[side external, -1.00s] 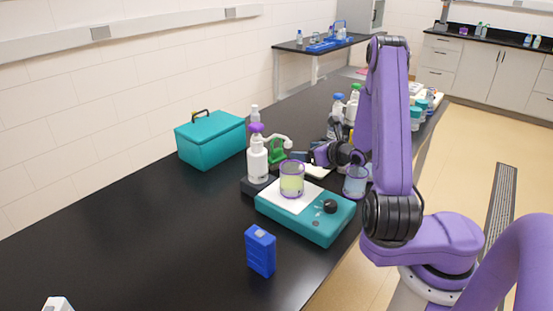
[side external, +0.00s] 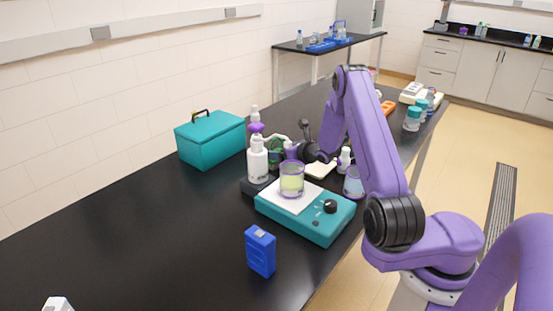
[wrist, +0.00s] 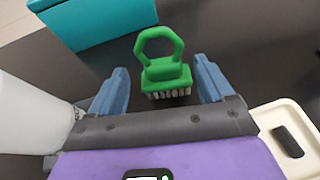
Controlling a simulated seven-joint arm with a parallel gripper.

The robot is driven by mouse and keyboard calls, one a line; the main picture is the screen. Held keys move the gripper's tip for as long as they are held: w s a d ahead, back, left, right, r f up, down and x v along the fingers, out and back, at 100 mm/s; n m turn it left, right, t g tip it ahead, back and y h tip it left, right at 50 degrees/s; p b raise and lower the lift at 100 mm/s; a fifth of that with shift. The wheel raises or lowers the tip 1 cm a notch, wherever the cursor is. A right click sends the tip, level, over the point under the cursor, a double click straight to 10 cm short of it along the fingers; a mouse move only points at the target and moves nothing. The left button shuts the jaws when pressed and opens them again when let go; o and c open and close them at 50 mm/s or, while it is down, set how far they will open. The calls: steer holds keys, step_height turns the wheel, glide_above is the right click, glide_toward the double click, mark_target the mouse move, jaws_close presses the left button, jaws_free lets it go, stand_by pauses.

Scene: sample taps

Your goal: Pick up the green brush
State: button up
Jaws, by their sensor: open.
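The green brush (wrist: 166,72) stands on the dark bench in the wrist view, with a ring-shaped handle on top and pale bristles below. My gripper (wrist: 163,84) is open, its two blue fingers to the left and right of the brush and apart from it. In the side view my gripper (side external: 284,152) is behind the white bottle, and the green brush (side external: 276,157) is mostly hidden there by the gripper and bottle.
A white bottle (side external: 257,160) stands close to the left of my gripper. The teal box (side external: 210,139) is behind on the left. A teal hotplate (side external: 325,222) bearing a beaker (side external: 291,180) is in front.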

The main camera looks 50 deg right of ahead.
steer(key=shift+x, duration=2.6)
steer(key=shift+d+f, duration=0.15)
steer(key=c, duration=1.1)
